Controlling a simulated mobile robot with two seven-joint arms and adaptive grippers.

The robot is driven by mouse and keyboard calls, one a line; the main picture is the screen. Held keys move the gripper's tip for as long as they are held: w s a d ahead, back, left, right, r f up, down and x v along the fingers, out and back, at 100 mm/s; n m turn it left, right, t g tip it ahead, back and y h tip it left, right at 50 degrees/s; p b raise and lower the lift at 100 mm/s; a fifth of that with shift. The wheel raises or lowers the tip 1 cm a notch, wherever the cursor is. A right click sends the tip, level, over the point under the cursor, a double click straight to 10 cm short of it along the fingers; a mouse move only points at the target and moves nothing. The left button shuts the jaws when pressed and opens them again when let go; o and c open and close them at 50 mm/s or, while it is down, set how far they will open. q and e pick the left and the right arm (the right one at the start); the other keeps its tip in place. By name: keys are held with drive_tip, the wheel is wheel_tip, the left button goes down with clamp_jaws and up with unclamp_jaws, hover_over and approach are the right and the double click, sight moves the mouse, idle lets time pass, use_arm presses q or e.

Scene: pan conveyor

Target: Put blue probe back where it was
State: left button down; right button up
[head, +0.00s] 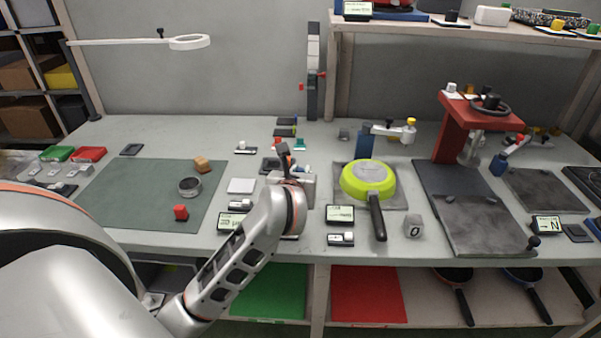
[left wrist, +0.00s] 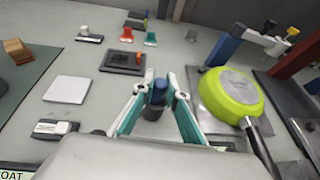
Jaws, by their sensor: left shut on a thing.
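My left gripper (left wrist: 158,88) is shut on the blue probe (left wrist: 157,92), a short blue-topped piece with a dark lower part, between its teal-lined fingers in the left wrist view. In the head view my left gripper (head: 288,165) is over the middle of the table, and the wrist mostly hides the fingers and the probe. A dark square holder (left wrist: 122,62) with an orange-topped piece (left wrist: 138,57) lies just beyond the gripper to the left. My right gripper is not in view.
A white square plate (head: 241,186) and small displays lie to the left. Red and teal holders (left wrist: 151,38) stand behind. A red press (head: 465,125) stands further right.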

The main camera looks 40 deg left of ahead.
use_arm(q)
drive_tip(key=shift+f, duration=0.25)
drive_tip(key=c, duration=2)
unclamp_jaws()
drive_tip(key=shift+r, duration=0.1)
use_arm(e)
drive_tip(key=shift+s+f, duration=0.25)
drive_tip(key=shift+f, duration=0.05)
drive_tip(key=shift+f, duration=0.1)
use_arm(q)
drive_tip(key=shift+r, duration=0.1)
drive_tip(key=shift+r, duration=0.25)
drive_tip(key=shift+p+v, duration=1)
drive_tip(key=shift+v, duration=5)
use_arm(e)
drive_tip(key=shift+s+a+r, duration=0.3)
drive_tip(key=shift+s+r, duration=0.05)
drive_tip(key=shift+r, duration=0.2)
use_arm(q)
drive_tip(key=shift+a+f, duration=0.1)
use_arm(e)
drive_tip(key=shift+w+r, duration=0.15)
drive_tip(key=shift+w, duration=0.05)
